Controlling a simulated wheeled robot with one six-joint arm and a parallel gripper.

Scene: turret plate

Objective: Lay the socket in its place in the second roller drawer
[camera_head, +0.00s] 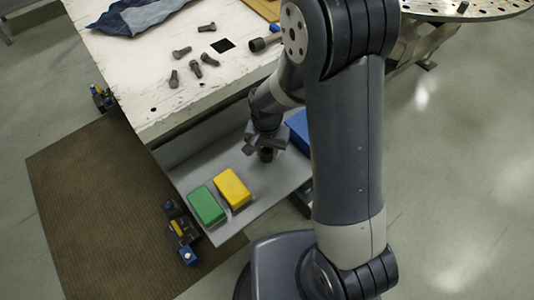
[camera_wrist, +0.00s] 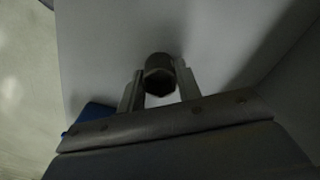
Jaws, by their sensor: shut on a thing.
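My gripper (camera_head: 266,147) reaches down into an open grey drawer (camera_head: 268,205) under the workbench. It is shut on the socket, a short dark cylinder (camera_head: 266,155) whose lower end shows below the fingers. In the wrist view the socket (camera_wrist: 160,76) sits between the two fingers of my gripper (camera_wrist: 160,88), its hexagonal end toward the camera. The drawer's pale floor (camera_wrist: 110,40) lies beyond it. I cannot tell whether the socket touches the floor.
A green box (camera_head: 206,205) and a yellow box (camera_head: 233,188) lie in the drawer, left of my gripper. A blue box (camera_head: 299,130) is to its right, partly behind my arm. Several bolts (camera_head: 195,68) and a dark cylinder (camera_head: 265,42) lie on the white workbench (camera_head: 130,80).

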